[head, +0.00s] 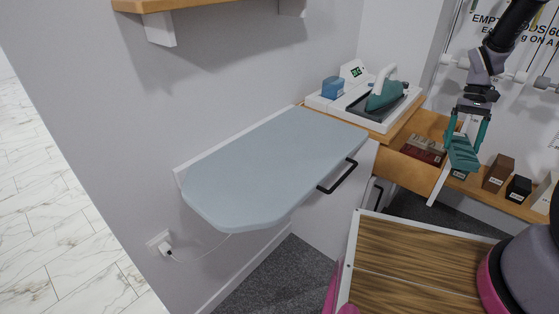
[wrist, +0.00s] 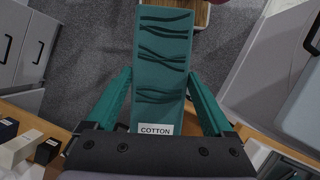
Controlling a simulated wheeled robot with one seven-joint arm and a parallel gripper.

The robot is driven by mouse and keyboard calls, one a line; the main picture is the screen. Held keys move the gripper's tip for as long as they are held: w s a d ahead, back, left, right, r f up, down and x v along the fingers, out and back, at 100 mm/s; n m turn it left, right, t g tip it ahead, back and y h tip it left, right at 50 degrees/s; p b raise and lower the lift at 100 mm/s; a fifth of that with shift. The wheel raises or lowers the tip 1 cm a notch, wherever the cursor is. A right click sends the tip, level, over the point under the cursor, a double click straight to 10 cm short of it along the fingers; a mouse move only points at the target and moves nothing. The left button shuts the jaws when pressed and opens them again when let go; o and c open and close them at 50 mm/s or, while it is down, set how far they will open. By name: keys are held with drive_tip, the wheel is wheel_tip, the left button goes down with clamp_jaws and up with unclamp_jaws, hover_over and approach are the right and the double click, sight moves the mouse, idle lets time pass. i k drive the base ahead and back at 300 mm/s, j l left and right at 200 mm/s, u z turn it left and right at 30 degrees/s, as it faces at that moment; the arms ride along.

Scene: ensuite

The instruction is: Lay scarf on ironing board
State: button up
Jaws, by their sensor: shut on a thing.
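The scarf (wrist: 163,60) is a teal, flat folded strip with dark wavy lines and a white label reading COTTON. My gripper (head: 465,145) is shut on it above the open drawer at the right of the head view. In the wrist view my gripper (wrist: 160,110) has one finger on each side of the scarf. The scarf also shows in the head view (head: 462,155), hanging from the fingers. The ironing board (head: 270,165) is light blue-grey, folded out from the wall left of my gripper, and its top is bare.
A teal iron (head: 384,93) stands on a station behind the board, with a blue box (head: 333,87) beside it. The open wooden drawer (head: 408,172) holds dark red boxes. Several small boxes stand on a shelf at right. A wood-topped surface (head: 415,265) is in front. A cord runs to a wall socket.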

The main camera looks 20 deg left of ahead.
sight(289, 156)
drive_tip(key=l+u, duration=0.2)
drive_tip(key=u, duration=0.2)
drive_tip(key=l+u, duration=0.45)
drive_tip(key=u, duration=0.3)
